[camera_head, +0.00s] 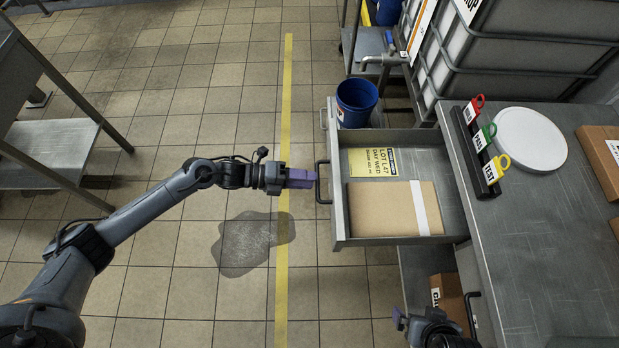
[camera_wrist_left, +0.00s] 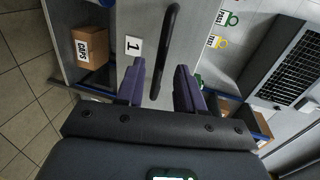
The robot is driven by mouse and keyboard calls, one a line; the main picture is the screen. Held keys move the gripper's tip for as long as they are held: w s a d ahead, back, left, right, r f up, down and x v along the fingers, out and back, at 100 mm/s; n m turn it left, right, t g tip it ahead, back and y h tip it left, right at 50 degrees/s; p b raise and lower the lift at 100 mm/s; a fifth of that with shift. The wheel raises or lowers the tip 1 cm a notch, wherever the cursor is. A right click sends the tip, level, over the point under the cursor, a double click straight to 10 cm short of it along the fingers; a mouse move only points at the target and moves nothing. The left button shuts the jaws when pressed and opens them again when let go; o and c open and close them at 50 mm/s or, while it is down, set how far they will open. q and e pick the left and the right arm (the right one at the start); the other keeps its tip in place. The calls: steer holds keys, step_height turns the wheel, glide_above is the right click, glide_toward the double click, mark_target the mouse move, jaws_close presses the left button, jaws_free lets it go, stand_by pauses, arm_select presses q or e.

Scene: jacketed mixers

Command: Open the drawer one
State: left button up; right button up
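Drawer one (camera_head: 408,138) stands pulled out from the workbench on the right in the head view. A yellow card (camera_head: 372,162) and a cardboard piece (camera_head: 380,208) with a white strip lie in it. Its black bar handle (camera_head: 322,182) is on the front, and the label "1" (camera_wrist_left: 133,46) shows in the left wrist view. My left gripper (camera_head: 304,178) is at the handle. In the wrist view its purple fingers are apart, with the handle (camera_wrist_left: 170,45) between them and gaps visible on both sides. My right gripper (camera_head: 399,319) is partly visible at the bottom; its finger opening is unclear.
The workbench top (camera_head: 540,240) holds a white round lid (camera_head: 530,139) and a rack of coloured tags (camera_head: 478,150). A blue bucket (camera_head: 356,102) stands just beyond the drawer. A cardboard box (camera_head: 447,300) sits below. The tiled floor left of the drawer is open, with a dark patch (camera_head: 250,243).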

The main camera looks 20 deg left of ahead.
arm_select(q)
steer(key=p+v, duration=0.1)
steer(key=v, duration=0.8)
steer(key=shift+s, duration=0.1)
steer(key=shift+a, duration=0.1)
